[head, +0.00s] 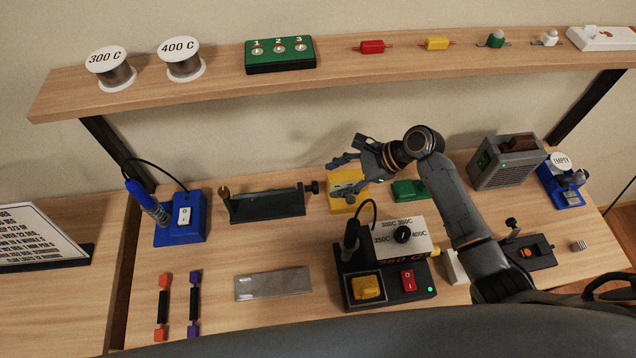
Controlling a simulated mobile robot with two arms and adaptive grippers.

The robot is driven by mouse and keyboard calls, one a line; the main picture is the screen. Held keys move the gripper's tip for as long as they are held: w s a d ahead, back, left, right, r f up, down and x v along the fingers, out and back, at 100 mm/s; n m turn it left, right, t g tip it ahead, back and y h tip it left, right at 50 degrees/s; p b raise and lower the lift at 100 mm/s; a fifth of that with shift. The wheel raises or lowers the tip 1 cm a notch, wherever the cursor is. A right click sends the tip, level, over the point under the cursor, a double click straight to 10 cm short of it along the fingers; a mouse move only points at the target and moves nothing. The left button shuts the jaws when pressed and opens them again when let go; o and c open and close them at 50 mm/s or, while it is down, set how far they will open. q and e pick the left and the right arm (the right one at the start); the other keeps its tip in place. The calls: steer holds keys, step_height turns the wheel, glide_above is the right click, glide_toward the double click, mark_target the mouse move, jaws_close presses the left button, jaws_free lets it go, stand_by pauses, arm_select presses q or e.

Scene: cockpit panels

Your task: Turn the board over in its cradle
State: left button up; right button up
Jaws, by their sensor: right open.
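My right gripper (342,174) is open, with its fingers pointing left above or beside a yellow block (348,203) at the bench's middle. I cannot tell whether they touch. A black cradle-like holder (266,205) with uprights and a side knob stands left of the gripper; I see no clear board in it. A small green piece (411,189), possibly a board, lies right of the gripper, close to my right arm. My left gripper is out of view.
A soldering station (385,270) stands in front of the gripper. A blue iron stand (181,220), a metal plate (272,284) and a grey fan box (504,160) are on the bench. The shelf (210,92) runs overhead. Some wood left of the plate is bare.

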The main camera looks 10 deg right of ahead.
steer(key=x, duration=0.7)
steer(key=shift+w+d, duration=0.1)
steer(key=c, duration=1.1)
steer(key=shift+p, duration=0.3)
steer(key=shift+c, duration=0.2)
